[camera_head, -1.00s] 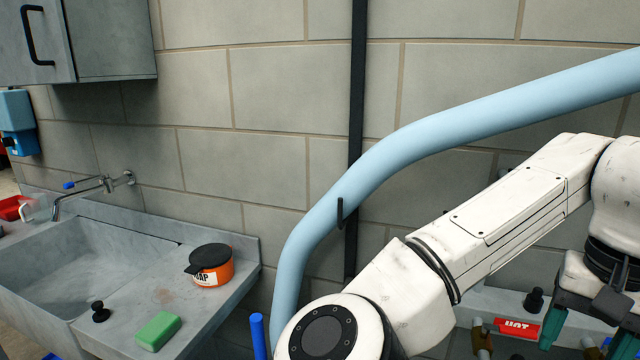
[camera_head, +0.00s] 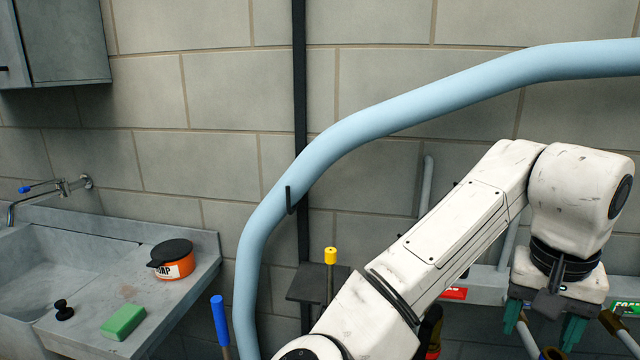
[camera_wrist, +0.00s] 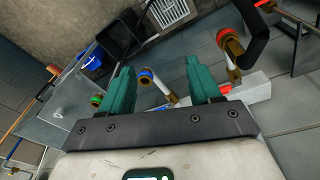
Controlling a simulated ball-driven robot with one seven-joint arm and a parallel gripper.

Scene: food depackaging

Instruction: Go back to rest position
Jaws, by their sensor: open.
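My gripper (camera_head: 541,326) is at the lower right of the head view, pointing down at the end of my white arm. Its two teal fingers are spread apart with nothing held between them. In the wrist view the fingers of my gripper (camera_wrist: 160,88) are also apart. Beyond them are brass and white pipe fittings (camera_wrist: 145,78), which show in the gap but are not gripped.
A light blue pipe (camera_head: 330,145) runs along the wall behind my arm. A stone sink counter (camera_head: 90,300) with an orange soap tub (camera_head: 176,264) and a green sponge (camera_head: 123,322) is at the left.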

